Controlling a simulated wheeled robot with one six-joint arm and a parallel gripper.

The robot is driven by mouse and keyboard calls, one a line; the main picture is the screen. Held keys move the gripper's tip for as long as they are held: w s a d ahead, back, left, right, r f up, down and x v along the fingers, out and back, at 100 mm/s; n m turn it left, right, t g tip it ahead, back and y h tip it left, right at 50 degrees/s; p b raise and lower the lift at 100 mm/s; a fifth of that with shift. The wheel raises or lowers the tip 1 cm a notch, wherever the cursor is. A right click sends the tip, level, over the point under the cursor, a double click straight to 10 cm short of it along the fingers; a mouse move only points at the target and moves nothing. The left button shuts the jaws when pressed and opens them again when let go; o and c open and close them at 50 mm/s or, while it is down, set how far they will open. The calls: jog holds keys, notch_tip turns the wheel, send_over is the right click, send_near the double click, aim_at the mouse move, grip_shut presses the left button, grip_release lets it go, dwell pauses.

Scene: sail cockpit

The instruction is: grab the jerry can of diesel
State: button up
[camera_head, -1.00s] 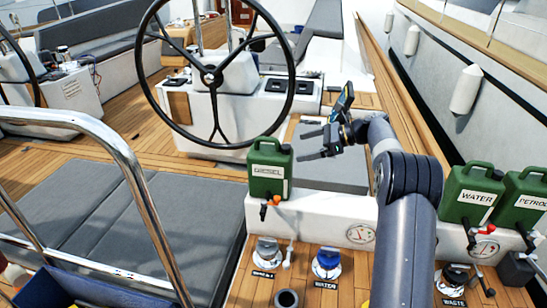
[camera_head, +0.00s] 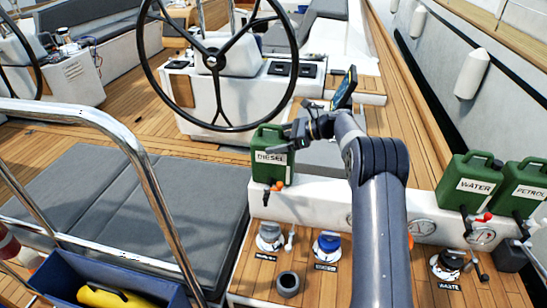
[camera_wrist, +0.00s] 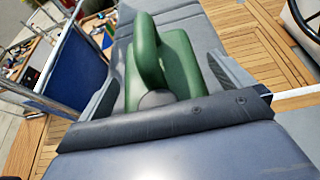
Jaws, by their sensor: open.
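The green diesel jerry can (camera_head: 268,173), with a white DIESEL label, stands upright on the white ledge in the head view. My gripper (camera_head: 285,139) is open at the can's upper right side, with its fingers reaching left over the upper part of the can. In the wrist view the can's green body and handle (camera_wrist: 147,50) lie ahead between the two grey fingers, one on each side. I cannot tell whether either finger touches the can. Its lower part is hidden in the wrist view.
Green WATER (camera_head: 468,185) and PETROL (camera_head: 520,192) cans stand at the right. The large steering wheel (camera_head: 217,125) is close behind the diesel can. A valve with an orange handle (camera_head: 277,187) sits before it. A steel rail (camera_head: 130,150) curves at the left.

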jog(key=c, duration=2)
jog(key=shift+r, duration=0.2)
